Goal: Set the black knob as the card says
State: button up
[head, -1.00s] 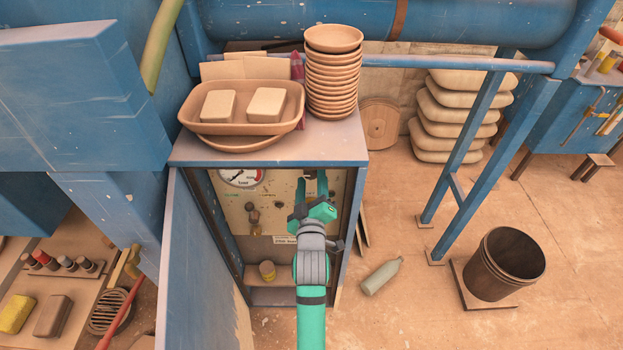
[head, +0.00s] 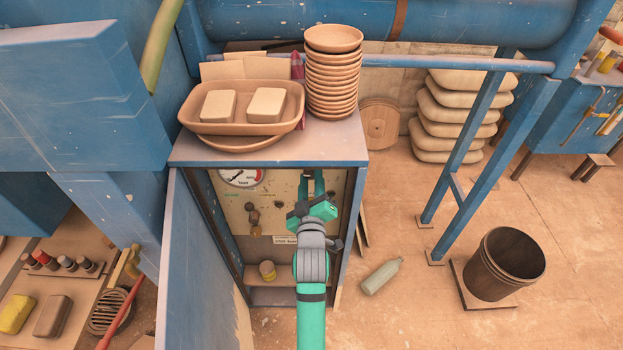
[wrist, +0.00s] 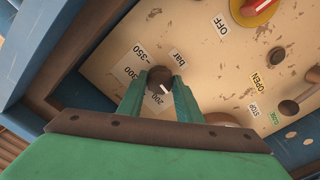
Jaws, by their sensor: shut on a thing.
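The black knob (wrist: 160,78) is on the cream panel (wrist: 205,85) inside the open blue cabinet. In the wrist view my gripper (wrist: 158,85) has one finger on each side of it and is shut on it. The knob's white mark points down and right, beside the 200 on the scale label (wrist: 131,73); 300 and 350 run up its left side. In the head view my gripper (head: 312,185) reaches into the cabinet and hides the knob. A small white card (head: 285,240) sits low on the panel, partly behind my wrist; its text is too small to read surely.
A red and yellow switch (wrist: 254,10) marked OFF is near the knob. A gauge (head: 241,177) is at the panel's upper left. The cabinet door (head: 205,270) stands open on the left. Bowls (head: 333,75) and a tray (head: 190,112) stand on top.

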jog(key=m, duration=1.3)
jog(key=shift+m, duration=1.9)
jog(key=o, duration=1)
jog(key=shift+o, duration=0.2)
